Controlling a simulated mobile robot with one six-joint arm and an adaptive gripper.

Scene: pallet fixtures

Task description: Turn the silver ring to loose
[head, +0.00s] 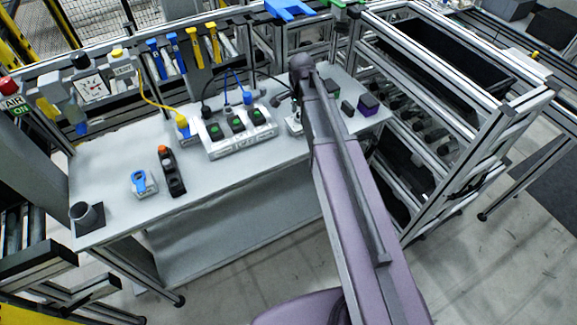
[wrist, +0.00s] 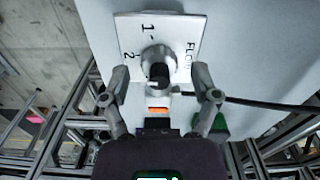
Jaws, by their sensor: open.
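In the wrist view a pale silver ring (wrist: 153,55) sits around a dark knob (wrist: 159,74) on a white plate (wrist: 185,28) marked "1", "2" and "FLOW". My gripper (wrist: 160,80) is open, with one finger to the left and one to the right of the ring. Clear gaps show between the fingers and the ring, and nothing is held. I cannot read a "loose" mark. In the head view my arm covers most of this spot; only part of a white fixture (head: 292,124) shows beside it.
On the grey table (head: 110,165) stand a white block with several dark sockets (head: 238,148), a black and orange tool (head: 171,172), a blue-handled fixture (head: 144,183) and a grey cup (head: 83,213). A purple box (head: 369,104) is right of my arm. A dark cable (wrist: 250,101) runs right.

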